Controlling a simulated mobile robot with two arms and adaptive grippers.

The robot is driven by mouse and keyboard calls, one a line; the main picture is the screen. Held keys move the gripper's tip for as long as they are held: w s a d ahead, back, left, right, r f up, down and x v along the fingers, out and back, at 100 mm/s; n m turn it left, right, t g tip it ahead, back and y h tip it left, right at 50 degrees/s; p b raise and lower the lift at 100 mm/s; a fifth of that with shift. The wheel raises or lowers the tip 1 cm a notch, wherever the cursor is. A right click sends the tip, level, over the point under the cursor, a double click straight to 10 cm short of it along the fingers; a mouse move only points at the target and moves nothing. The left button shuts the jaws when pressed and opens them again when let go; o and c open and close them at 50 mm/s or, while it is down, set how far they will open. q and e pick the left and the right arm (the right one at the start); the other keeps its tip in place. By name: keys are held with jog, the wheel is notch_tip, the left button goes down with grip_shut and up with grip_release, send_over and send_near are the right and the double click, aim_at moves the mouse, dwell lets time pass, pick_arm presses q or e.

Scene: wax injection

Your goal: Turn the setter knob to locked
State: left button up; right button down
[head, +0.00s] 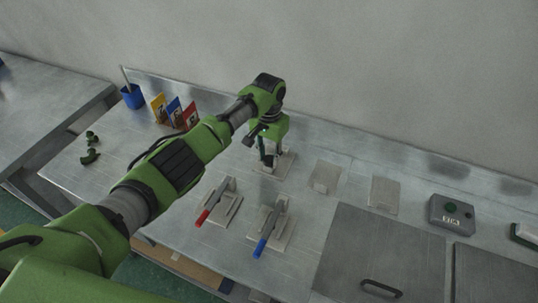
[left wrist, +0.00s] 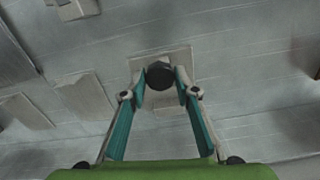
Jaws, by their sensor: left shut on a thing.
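The setter knob shows in the left wrist view as a dark round knob (left wrist: 160,75) on a pale square plate (left wrist: 178,58). My left gripper (left wrist: 161,78) has its two teal fingers closed on either side of it. In the head view my left gripper (head: 268,160) points down at the same plate (head: 286,164), behind the two levers. The fingers and arm hide most of the knob there, and no marking of its position can be read. My right gripper is in neither view.
A red-handled lever (head: 215,202) and a blue-handled lever (head: 268,232) stand in front. Two low plates (head: 325,177) (head: 384,194) and a grey button box (head: 452,212) are to the right. Coloured cards (head: 174,110), a blue cup (head: 133,97) and green pieces (head: 90,155) lie left.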

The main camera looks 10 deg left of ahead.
aim_at(269, 159)
pick_arm(q)
jog(key=m, duration=0.3)
jog(key=shift+m, duration=0.3)
jog(key=shift+r+m, duration=0.1)
jog(key=shift+m, duration=1.7)
jog(key=o, duration=1.1)
notch_tip(269, 159, up, 12)
